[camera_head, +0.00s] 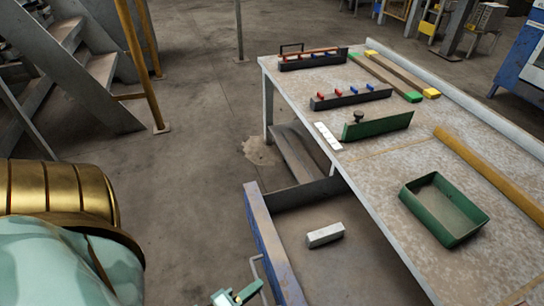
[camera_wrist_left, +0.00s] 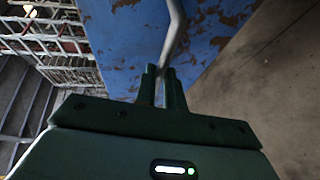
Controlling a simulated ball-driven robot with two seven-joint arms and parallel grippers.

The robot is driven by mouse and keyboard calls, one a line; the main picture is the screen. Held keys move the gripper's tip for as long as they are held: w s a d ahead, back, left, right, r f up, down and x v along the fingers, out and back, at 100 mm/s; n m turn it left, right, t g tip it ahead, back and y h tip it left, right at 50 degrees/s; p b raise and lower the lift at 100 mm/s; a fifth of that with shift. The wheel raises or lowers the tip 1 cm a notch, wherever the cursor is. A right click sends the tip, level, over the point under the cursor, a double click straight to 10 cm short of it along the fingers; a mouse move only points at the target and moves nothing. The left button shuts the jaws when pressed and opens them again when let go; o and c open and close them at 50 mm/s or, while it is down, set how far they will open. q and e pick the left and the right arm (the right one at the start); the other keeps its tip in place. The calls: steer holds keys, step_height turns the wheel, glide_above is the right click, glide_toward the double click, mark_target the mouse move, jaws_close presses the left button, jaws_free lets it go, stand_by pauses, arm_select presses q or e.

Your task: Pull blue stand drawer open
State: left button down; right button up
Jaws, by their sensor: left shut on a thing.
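The blue stand drawer (camera_head: 262,243) stands pulled out from the bench at the bottom centre of the head view. Its inside shows, with a small pale block (camera_head: 325,235) on its floor. Its worn blue front fills the top of the left wrist view (camera_wrist_left: 125,50). A grey bar handle (camera_wrist_left: 174,30) runs down that front to between my fingers. My left gripper (camera_head: 237,294) is at the bottom edge of the head view, beside the drawer front. In the left wrist view its green fingers (camera_wrist_left: 164,85) are shut on the handle. My right gripper is not in view.
The bench top (camera_head: 330,180) holds a green tray (camera_head: 445,212), a green holder (camera_head: 378,126), dark racks and long bars. Metal stairs (camera_head: 80,75) with a yellow rail stand at the left. The floor (camera_head: 195,150) between stairs and drawer is mostly clear.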

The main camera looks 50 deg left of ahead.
arm_select(q)
steer(key=shift+s+a, duration=0.2)
steer(key=shift+s, duration=0.4)
steer(key=shift+s+a, duration=0.15)
steer(key=shift+s, duration=0.4)
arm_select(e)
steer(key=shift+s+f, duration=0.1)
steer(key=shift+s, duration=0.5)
arm_select(q)
steer(key=c, duration=1.5)
jaws_free()
